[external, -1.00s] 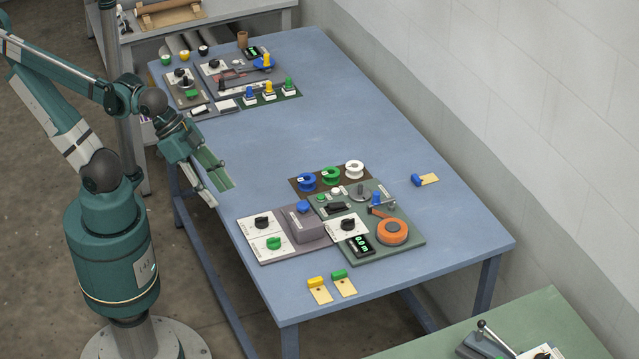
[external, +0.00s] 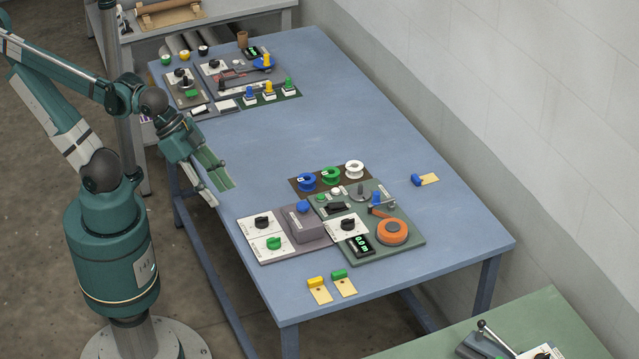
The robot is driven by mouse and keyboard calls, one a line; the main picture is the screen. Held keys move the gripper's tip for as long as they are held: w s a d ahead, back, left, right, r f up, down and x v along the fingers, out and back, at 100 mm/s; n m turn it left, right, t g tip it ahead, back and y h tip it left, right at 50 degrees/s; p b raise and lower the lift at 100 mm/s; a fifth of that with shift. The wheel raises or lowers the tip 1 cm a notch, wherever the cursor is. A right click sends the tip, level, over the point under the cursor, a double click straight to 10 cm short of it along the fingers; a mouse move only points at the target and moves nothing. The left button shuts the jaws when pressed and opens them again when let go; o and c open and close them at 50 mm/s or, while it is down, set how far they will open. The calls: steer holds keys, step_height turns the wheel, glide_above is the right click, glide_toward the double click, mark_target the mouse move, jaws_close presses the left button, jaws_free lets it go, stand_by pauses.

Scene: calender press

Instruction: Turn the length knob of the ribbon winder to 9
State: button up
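The ribbon winder (external: 400,250) is a green panel on the near half of the blue table, with an orange ribbon roll (external: 392,232). Its small display (external: 361,245) shows green digits that look like 0.0 m. A black knob (external: 348,224) on a white dial plate sits at the panel's left; it looks like the length knob, but its scale is too small to read. My gripper (external: 221,196) hangs at the table's left edge, left of and behind the winder. Its fingers are apart with nothing between them, and it touches no knob.
A grey panel left of the winder carries a black knob (external: 262,222), a green knob (external: 274,243) and a blue-topped box (external: 304,223). Blue, green and white spools (external: 331,175) stand behind. Yellow and green tagged pieces (external: 317,289) lie in front. The table's middle is clear.

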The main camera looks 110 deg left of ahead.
steer(key=w+a+r+n+g+p, duration=0.2)
steer(key=w+a+r+n+p, duration=0.15)
steer(key=w+n, duration=0.35)
steer(key=n+g+p, duration=0.5)
steer(key=n+p, duration=0.8)
steer(key=n, duration=0.7)
glide_above(348, 220)
steer(key=shift+w+f, duration=0.1)
steer(key=shift+f, duration=5.15)
steer(key=shift+f, duration=3.85)
